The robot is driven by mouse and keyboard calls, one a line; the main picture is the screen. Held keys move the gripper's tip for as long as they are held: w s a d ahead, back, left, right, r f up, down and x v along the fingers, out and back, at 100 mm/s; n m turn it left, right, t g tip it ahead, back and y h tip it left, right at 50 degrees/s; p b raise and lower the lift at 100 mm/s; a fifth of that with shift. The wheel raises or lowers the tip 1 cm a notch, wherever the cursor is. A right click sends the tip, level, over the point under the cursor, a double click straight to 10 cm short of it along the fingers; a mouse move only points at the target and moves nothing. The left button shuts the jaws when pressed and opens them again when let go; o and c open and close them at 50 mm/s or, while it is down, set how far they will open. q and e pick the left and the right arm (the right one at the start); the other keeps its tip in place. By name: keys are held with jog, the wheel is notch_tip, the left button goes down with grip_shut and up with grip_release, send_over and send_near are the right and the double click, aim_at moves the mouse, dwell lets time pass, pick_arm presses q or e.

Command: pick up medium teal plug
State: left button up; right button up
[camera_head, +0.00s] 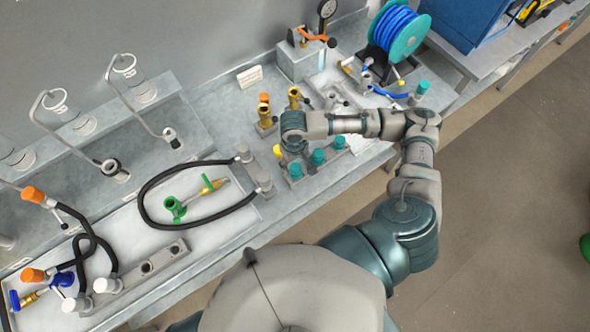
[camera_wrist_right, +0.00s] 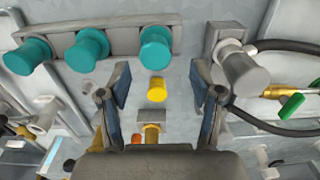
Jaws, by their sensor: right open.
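Three teal plugs stand in a row on a grey rack: one at the left (camera_head: 295,170), one in the middle (camera_head: 318,157) and one at the right (camera_head: 338,142). They also show along the top of the right wrist view (camera_wrist_right: 27,57) (camera_wrist_right: 87,50) (camera_wrist_right: 156,47). Their sizes look close, so I cannot tell which is the medium one. My right gripper (camera_wrist_right: 162,97) is open, with nothing held between its fingers. In the head view its fingers are mostly hidden under the wrist, beside the rack. My left gripper is not in view.
A yellow piece (camera_wrist_right: 157,88) shows between the fingers, beyond them. A grey plug (camera_wrist_right: 244,72) with a black hose stands beside the teal row. Brass fittings (camera_head: 265,112) stand behind my wrist. Another teal cap (camera_head: 423,87) is near the blue hose reel (camera_head: 400,32).

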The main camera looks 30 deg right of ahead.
aim_at(295, 167)
notch_tip(295, 167, down, 2)
jog(key=shift+f, duration=0.1)
jog(key=f, duration=0.2)
jog(key=d+f, duration=0.1)
jog(key=f, duration=0.1)
jog(key=shift+f, duration=0.25)
jog(key=shift+a+r, duration=0.1)
jog(key=shift+a, duration=0.15)
jog(key=c, duration=1)
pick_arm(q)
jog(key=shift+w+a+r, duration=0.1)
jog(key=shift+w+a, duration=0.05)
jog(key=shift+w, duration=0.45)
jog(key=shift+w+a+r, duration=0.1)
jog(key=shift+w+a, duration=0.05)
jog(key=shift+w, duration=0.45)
pick_arm(e)
jog(key=shift+c, duration=1)
